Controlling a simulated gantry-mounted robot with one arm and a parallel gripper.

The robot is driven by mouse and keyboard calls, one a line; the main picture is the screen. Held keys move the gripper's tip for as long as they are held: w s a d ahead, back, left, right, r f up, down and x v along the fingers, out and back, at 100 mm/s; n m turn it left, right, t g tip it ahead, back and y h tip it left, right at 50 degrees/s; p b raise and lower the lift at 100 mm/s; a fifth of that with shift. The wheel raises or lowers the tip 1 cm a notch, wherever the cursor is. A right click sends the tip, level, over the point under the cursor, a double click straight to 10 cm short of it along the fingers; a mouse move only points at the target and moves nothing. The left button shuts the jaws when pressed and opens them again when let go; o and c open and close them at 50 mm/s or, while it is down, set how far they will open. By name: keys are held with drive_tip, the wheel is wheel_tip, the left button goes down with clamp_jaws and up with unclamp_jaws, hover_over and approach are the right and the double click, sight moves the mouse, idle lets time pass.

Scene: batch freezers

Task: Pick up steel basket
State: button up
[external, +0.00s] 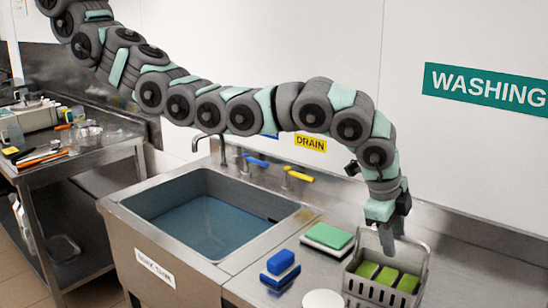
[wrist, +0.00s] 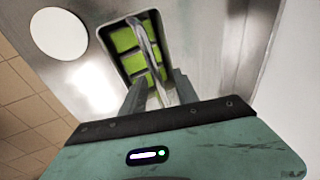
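The steel basket (external: 372,290) is a grey slotted bin with a tall arched handle, standing on the steel counter at the lower right. It holds several green blocks (external: 386,275). In the wrist view the basket (wrist: 124,60) lies below, its handle (wrist: 146,45) running up between my fingers. My gripper (external: 388,236) points down at the handle, above the blocks. In the wrist view the two fingers of my gripper (wrist: 161,90) stand apart on either side of the handle, with a gap visible. The basket rests upright, and the fingertips' exact depth is hard to tell.
A sink (external: 205,215) with bluish water is left of the basket. A white disc (external: 323,300) is beside the basket's front, also in the wrist view (wrist: 59,34). A white wall (external: 470,150) stands behind.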

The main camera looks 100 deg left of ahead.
drive_tip(key=shift+x, duration=1.25)
clamp_jaws()
idle(0.7)
